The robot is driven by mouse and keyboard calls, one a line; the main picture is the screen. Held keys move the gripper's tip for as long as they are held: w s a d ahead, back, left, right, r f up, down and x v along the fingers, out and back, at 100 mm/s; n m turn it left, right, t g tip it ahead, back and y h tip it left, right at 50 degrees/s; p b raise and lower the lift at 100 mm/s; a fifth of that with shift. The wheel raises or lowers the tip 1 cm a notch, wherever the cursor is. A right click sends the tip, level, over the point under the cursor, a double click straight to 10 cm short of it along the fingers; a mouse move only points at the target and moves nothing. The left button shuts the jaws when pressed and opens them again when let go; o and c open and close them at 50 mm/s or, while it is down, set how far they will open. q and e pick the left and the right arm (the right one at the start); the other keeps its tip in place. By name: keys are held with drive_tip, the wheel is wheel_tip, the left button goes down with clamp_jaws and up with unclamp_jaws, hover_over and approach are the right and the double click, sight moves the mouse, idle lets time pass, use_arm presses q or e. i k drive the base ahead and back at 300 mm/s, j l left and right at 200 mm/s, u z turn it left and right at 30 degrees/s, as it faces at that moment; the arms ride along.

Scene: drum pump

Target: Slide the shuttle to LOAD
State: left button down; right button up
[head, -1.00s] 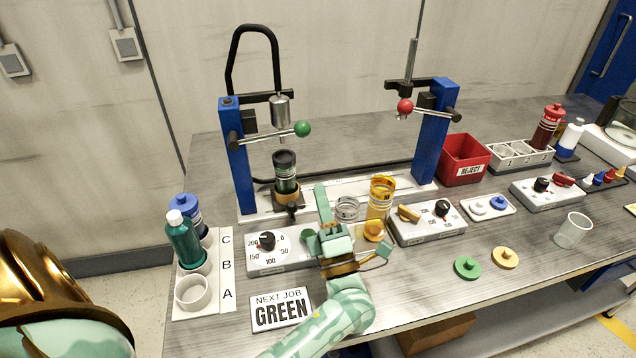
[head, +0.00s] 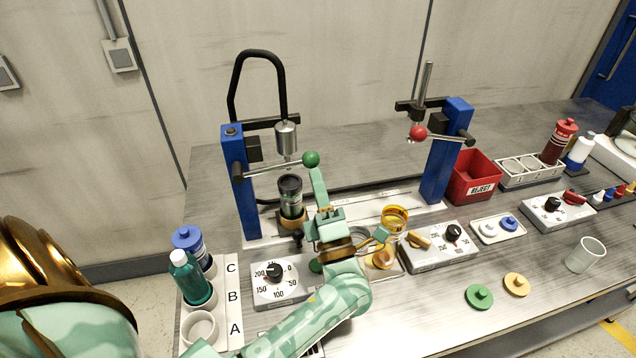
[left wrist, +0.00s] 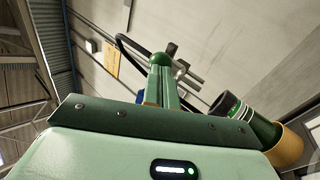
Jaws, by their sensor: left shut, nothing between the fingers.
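The shuttle is a tan ring-shaped holder (head: 291,222) with a black knob (head: 297,236) in front. It carries a dark green canister (head: 291,200) with a black top, upright under the left press. It sits near the left end of the white rail plate (head: 412,204). My left gripper (head: 317,175) is shut and empty, its fingers pointing up just right of the canister, close under the green lever ball (head: 311,159). In the left wrist view the canister (left wrist: 240,113) and tan holder (left wrist: 284,150) show right of the gripper (left wrist: 160,65). No LOAD label is readable.
The left dial box (head: 284,280) and right switch box (head: 440,245) stand in front of the rail. An amber jar (head: 395,217) is right of my gripper. A blue post (head: 238,185) bounds the rail's left end, another (head: 446,150) its right.

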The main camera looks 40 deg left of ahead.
sight(294, 228)
drive_tip(key=k+l, duration=0.15)
drive_tip(key=l, duration=0.15)
drive_tip(key=k+l, duration=0.1)
drive_tip(key=l, duration=0.2)
drive_tip(key=k+l, duration=0.15)
drive_tip(key=l, duration=0.2)
drive_tip(key=k+l, duration=0.1)
drive_tip(key=l, duration=0.2)
